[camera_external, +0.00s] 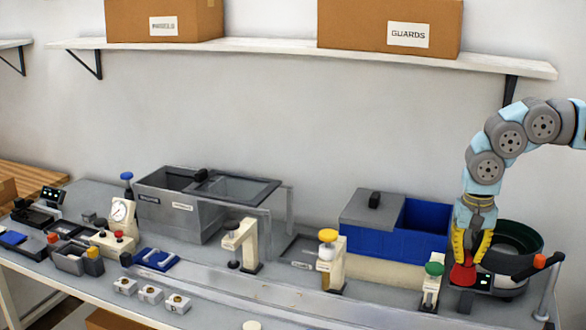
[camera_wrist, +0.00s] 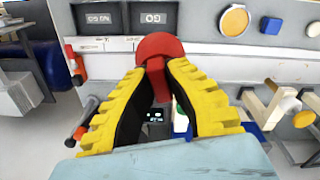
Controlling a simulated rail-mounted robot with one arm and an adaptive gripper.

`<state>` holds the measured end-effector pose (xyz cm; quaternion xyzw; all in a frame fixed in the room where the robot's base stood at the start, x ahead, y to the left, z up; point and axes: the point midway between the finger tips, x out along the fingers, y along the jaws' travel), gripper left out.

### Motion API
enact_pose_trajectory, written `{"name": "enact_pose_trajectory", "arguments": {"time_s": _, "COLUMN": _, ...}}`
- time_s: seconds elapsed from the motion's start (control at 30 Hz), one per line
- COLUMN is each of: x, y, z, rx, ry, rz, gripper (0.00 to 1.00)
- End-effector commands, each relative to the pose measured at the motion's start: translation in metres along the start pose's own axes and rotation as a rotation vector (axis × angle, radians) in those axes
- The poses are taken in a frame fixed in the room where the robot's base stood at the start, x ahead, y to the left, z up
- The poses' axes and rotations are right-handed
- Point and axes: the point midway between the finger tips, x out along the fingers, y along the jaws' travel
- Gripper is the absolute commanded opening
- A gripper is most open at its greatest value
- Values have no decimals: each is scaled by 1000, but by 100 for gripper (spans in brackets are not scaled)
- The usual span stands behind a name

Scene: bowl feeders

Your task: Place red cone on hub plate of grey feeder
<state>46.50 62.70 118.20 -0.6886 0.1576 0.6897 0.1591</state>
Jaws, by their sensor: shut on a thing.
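My gripper (camera_external: 470,250) has yellow ridged fingers and is shut on the red cone (camera_external: 462,274), low at the right end of the bench. In the wrist view the red cone (camera_wrist: 158,47) sits between the tips of my gripper (camera_wrist: 154,68), its broad rounded end facing away. A round feeder with a dark green-grey bowl (camera_external: 525,238) stands just behind and right of my gripper, partly covered by it. I cannot tell whether this is the grey feeder. No hub plate can be made out. I cannot tell whether the cone touches anything below.
A blue bin (camera_external: 395,247) stands left of my gripper. A cream post with a green knob (camera_external: 434,269) is close on its left. A dark arm with an orange tip (camera_external: 539,261) juts out on its right. A grey lidded box (camera_external: 180,218) stands farther left.

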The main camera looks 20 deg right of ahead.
Motion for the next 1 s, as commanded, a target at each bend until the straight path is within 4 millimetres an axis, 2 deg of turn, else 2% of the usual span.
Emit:
{"name": "enact_pose_trajectory", "arguments": {"time_s": 0.37, "x": 1, "y": 1, "z": -12, "rx": 47, "ry": 3, "rz": 3, "gripper": 0}}
{"name": "enact_pose_trajectory", "arguments": {"time_s": 0.5, "x": 2, "y": 2, "z": -24, "rx": 112, "ry": 4, "rz": 4, "gripper": 0}}
{"name": "enact_pose_trajectory", "arguments": {"time_s": 1.0, "x": 4, "y": 4, "z": -48, "rx": 237, "ry": 3, "rz": 3, "gripper": 0}}
